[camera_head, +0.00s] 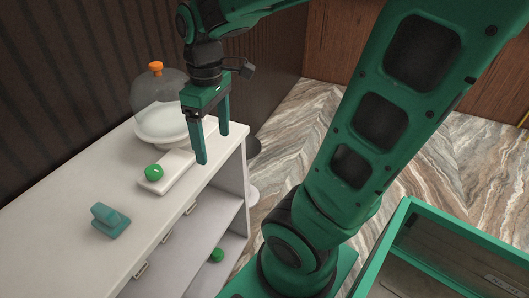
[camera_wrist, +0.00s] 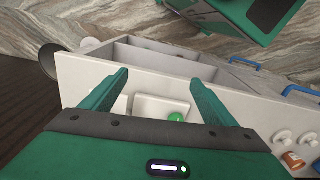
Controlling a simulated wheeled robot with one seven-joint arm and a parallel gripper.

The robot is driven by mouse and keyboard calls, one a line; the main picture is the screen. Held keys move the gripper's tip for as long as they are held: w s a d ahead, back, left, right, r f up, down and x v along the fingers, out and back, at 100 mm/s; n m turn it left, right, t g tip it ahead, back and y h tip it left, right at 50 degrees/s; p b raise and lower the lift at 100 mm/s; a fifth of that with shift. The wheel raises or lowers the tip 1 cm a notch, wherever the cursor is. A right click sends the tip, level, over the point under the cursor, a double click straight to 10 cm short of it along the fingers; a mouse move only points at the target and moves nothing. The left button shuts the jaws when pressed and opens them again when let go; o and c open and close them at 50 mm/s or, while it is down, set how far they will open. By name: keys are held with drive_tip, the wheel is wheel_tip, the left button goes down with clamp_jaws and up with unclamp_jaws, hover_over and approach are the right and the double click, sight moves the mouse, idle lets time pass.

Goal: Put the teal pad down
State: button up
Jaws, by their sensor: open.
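The teal pad (camera_head: 110,221), a small block with a raised grip on top, rests on the white counter top (camera_head: 75,205) near its front edge, at the lower left of the head view. I cannot make it out in the wrist view. My gripper (camera_head: 212,147) is open, with nothing between its fingers. It is above the counter's right end, well to the right of and beyond the pad. In the wrist view, the spread fingers (camera_wrist: 162,85) show over the counter.
A green ball (camera_head: 154,172) sits on a white tray (camera_head: 178,166) between the pad and my gripper. A clear dome with an orange knob (camera_head: 156,68) covers a white dish behind. Open shelves (camera_head: 205,228) lie below the counter, with another green ball (camera_head: 217,255).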

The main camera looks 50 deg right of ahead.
drive_tip(key=s+d+f+m, duration=0.3)
drive_tip(key=s+d+m, duration=0.4)
drive_tip(key=s+m, duration=0.3)
drive_tip(key=shift+s+d+f+m, duration=0.15)
drive_tip(key=shift+s+d+m, duration=0.2)
drive_tip(key=shift+s, duration=0.85)
